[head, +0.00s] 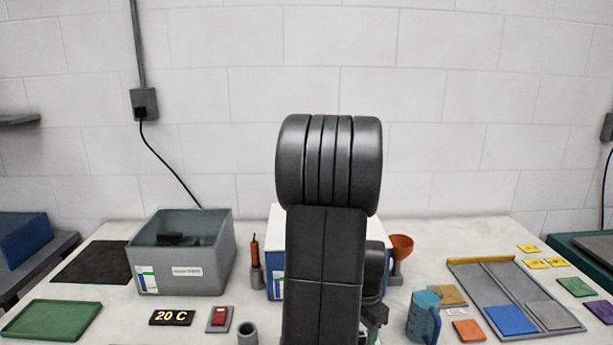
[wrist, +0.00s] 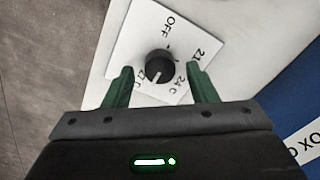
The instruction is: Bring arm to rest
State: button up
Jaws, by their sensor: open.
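In the wrist view my gripper (wrist: 158,68) is open, with its two green fingers apart. A black dial knob (wrist: 159,66) shows between the fingertips, with a visible gap on each side; I cannot tell how far in front of them it is. The knob sits on a white plate (wrist: 135,45) marked OFF and with temperatures, and its white pointer line is toward the lower left.
Around my arm on the pale table (head: 110,295) are a grey bin (head: 190,275), a blue-and-white box (head: 273,275), a 20 C display (head: 172,318), an orange funnel (head: 401,247), a blue mug (head: 424,315) and a grey tray (head: 490,285).

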jog(key=shift+f, duration=0.45)
jog(key=n, duration=0.5)
jog(key=shift+r, duration=0.1)
jog(key=n, duration=1)
jog(key=shift+a+n, duration=0.15)
jog(key=shift+n, duration=2.45)
jog(key=shift+s, duration=0.1)
